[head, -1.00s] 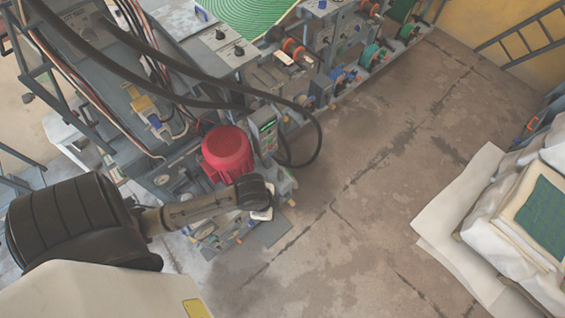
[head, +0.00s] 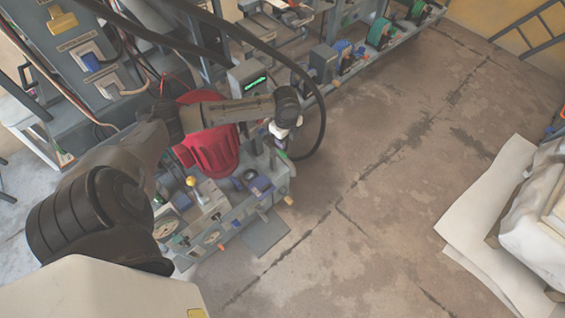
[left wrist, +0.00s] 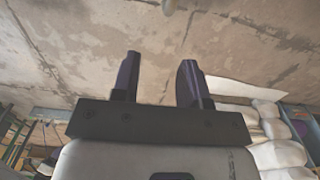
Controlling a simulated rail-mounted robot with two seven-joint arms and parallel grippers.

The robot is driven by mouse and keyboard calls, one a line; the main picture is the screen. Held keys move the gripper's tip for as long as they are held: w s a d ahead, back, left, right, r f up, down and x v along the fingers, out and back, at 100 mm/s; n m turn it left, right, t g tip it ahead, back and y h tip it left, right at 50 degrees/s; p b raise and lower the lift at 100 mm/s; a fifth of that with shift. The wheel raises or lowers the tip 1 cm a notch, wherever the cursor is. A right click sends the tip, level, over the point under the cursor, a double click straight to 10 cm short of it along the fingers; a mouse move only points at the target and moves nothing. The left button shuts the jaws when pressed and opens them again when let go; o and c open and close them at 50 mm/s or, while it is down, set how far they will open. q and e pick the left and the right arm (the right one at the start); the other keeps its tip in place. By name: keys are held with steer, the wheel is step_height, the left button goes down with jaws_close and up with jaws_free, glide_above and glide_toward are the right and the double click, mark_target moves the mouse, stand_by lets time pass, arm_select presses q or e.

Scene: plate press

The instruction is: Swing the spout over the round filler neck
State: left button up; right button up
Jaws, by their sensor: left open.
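I cannot make out the spout or the round filler neck for certain in either view. My left arm reaches across the red ribbed motor housing (head: 210,148) in the head view. My left gripper (head: 279,136) hangs at the machine's right side, small and partly hidden by the wrist. In the left wrist view its two dark fingers (left wrist: 160,82) stand apart, with only floor behind the gap. My right gripper is not in view.
A low bench below the motor carries a yellow-knobbed lever (head: 191,181), dials and a blue box (head: 262,187). A black hose (head: 320,110) loops right of my wrist. White sheets and sacks (head: 535,225) lie at the right. The concrete floor (head: 390,200) between is clear.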

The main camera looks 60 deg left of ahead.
arm_select(q)
steer(key=b, duration=0.3)
glide_above(283, 152)
step_height(283, 152, down, 2)
step_height(283, 152, down, 14)
steer(key=b, duration=0.7)
steer(key=shift+a+r, duration=0.15)
steer(key=shift+r, duration=0.1)
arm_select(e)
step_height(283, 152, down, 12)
arm_select(q)
jaws_close()
